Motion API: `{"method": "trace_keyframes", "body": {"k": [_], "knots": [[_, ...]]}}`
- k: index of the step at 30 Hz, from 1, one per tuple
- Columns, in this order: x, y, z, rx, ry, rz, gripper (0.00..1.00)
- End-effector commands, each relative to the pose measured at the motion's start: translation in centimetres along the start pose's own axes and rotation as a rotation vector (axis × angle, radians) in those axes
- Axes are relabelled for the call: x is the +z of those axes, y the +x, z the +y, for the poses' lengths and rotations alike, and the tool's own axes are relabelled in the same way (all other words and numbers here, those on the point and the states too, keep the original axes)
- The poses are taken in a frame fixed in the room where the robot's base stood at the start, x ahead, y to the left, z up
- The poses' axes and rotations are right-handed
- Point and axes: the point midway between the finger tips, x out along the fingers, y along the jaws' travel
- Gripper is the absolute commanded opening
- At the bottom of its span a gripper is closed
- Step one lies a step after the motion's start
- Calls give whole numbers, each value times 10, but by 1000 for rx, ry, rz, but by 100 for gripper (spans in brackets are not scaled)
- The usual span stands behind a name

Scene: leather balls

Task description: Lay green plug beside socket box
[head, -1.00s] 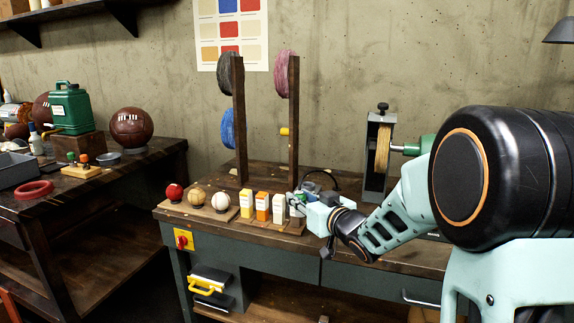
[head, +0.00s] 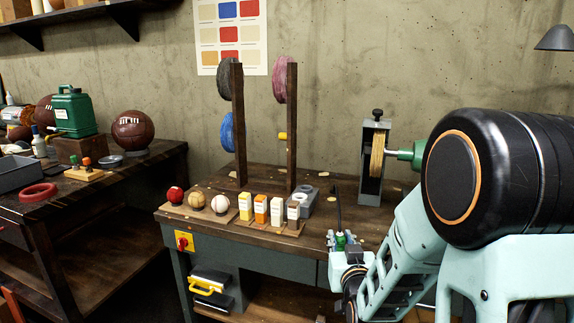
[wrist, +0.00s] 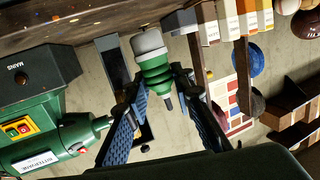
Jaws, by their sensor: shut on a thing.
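The green plug (wrist: 155,68) has ribbed green sides, a pale grey end and a dark stub. My gripper (wrist: 155,88) is shut on it, with blue fingers on both sides. In the head view the plug (head: 340,240) shows as a small green patch between the fingers of my gripper (head: 341,241), near the bench's front edge. The grey socket box (head: 308,198) with round openings stands on the bench, left of and behind my gripper, clear of it.
Several small cartons (head: 261,208) stand on a board beside the socket box, with balls (head: 197,201) further left. Bare bench top (head: 322,222) lies between the socket box and my gripper.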

Motion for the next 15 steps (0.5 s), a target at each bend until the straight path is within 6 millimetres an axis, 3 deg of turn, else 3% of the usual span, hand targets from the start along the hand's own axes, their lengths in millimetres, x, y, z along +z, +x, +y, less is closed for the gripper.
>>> {"method": "trace_keyframes", "body": {"k": [15], "knots": [[-104,-17,-2,-5,0,-3,0]]}}
